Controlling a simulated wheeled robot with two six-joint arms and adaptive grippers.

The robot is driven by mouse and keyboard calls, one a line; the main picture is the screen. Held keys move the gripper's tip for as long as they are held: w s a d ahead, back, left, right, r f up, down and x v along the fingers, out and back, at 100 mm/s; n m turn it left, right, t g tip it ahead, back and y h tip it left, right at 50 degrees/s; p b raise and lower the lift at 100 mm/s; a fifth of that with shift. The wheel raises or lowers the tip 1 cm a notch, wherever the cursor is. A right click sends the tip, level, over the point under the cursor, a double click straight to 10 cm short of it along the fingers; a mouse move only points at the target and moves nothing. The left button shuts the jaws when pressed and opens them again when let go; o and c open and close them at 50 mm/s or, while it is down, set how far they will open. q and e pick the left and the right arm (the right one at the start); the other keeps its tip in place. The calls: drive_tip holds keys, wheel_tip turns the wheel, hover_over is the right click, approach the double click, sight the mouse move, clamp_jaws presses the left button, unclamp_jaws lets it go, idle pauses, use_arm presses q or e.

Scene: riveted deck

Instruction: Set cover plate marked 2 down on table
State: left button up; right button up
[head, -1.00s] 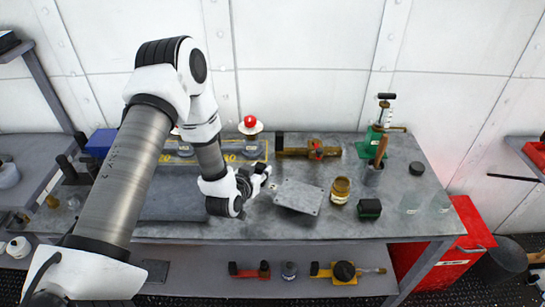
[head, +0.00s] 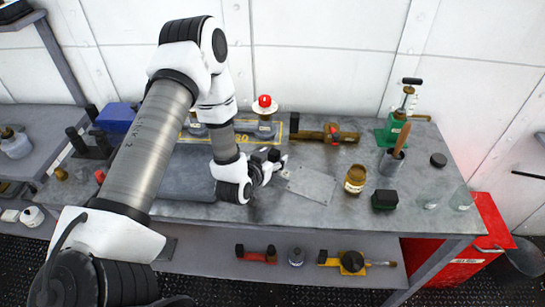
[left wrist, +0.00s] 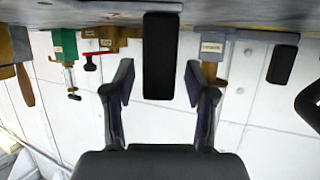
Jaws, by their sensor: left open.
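The cover plate (head: 308,184) is a thin grey metal plate with small holes near its corners. In the head view it lies flat on the grey table (head: 255,212), near the middle. I cannot read a number on it. My left gripper (head: 277,163) is at the plate's left edge, low over the table. In the left wrist view its two fingers (left wrist: 159,88) stand apart with no plate seen between them. I cannot tell whether a finger still touches the plate. My right gripper is not in view.
A labelled brown jar (head: 355,180) and a dark green box (head: 385,200) stand right of the plate. A brass valve (head: 328,136) lies behind it, and a green pump (head: 394,130) stands at the back right. Bare tabletop lies in front of the plate.

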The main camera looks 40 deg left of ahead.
use_arm(q)
drive_tip(key=b+v, duration=0.1)
drive_tip(key=v, duration=0.8)
drive_tip(key=shift+s, duration=0.25)
drive_tip(key=shift+p+v, duration=1.25)
drive_tip(key=shift+p, duration=0.55)
